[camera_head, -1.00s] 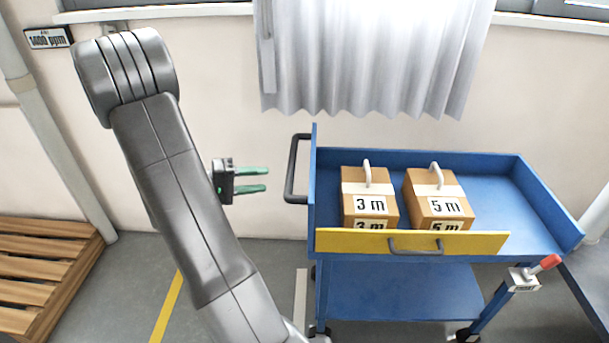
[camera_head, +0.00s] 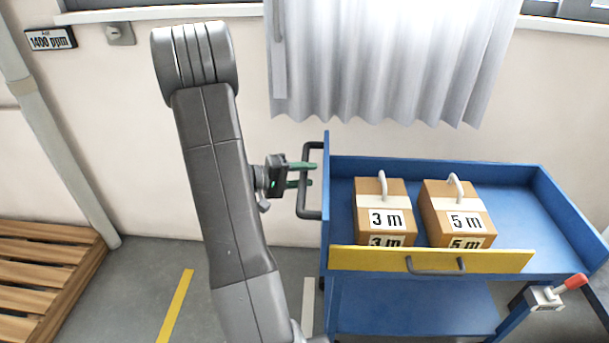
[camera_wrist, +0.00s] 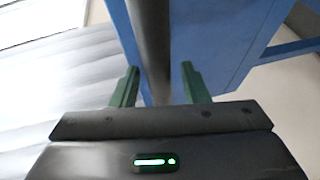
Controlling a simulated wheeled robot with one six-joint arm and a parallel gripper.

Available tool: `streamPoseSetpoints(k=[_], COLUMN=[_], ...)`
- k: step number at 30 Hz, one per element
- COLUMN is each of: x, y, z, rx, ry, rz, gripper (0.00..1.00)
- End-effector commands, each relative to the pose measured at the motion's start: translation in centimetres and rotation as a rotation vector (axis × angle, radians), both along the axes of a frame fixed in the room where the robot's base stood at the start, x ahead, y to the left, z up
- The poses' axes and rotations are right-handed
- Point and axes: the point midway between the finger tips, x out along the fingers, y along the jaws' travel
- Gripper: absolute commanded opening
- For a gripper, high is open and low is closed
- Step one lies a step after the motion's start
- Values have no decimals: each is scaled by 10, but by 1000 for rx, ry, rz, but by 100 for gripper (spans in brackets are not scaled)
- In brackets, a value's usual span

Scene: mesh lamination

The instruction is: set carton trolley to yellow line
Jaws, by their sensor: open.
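The blue carton trolley (camera_head: 560,222) stands at the right, with a yellow front panel (camera_head: 350,258) and two cartons in its top tray, one marked 3 m (camera_head: 382,200) and one marked 5 m (camera_head: 458,208). A dark push handle (camera_head: 302,195) is on its left end. My gripper (camera_head: 305,174) is open at this handle. In the wrist view the dark handle bar (camera_wrist: 152,50) runs between my open fingers (camera_wrist: 158,85); I cannot tell whether they touch it. The yellow line (camera_head: 176,305) lies on the floor to the left of the trolley.
A wooden pallet (camera_head: 45,262) lies on the floor at the left. A red-tipped lever (camera_head: 570,284) is on the trolley's front right corner. A white floor strip (camera_head: 307,305) runs beside the trolley.

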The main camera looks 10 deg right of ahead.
Motion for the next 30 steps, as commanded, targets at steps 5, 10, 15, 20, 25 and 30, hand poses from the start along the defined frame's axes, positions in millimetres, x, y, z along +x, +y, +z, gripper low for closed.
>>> streamPoseSetpoints(k=[5, 10, 15, 20, 25, 30], x=[0, 0, 0, 0, 2, 6], y=[-1, -1, -1, -1, 4, 18], z=[0, 0, 0, 0, -1, -3], rx=[0, 0, 0, 0, 0, 1], ry=[0, 0, 0, 0, 0, -2], rz=[0, 0, 0, 0, 1, 5], gripper=[41, 30, 0, 0, 0, 0])
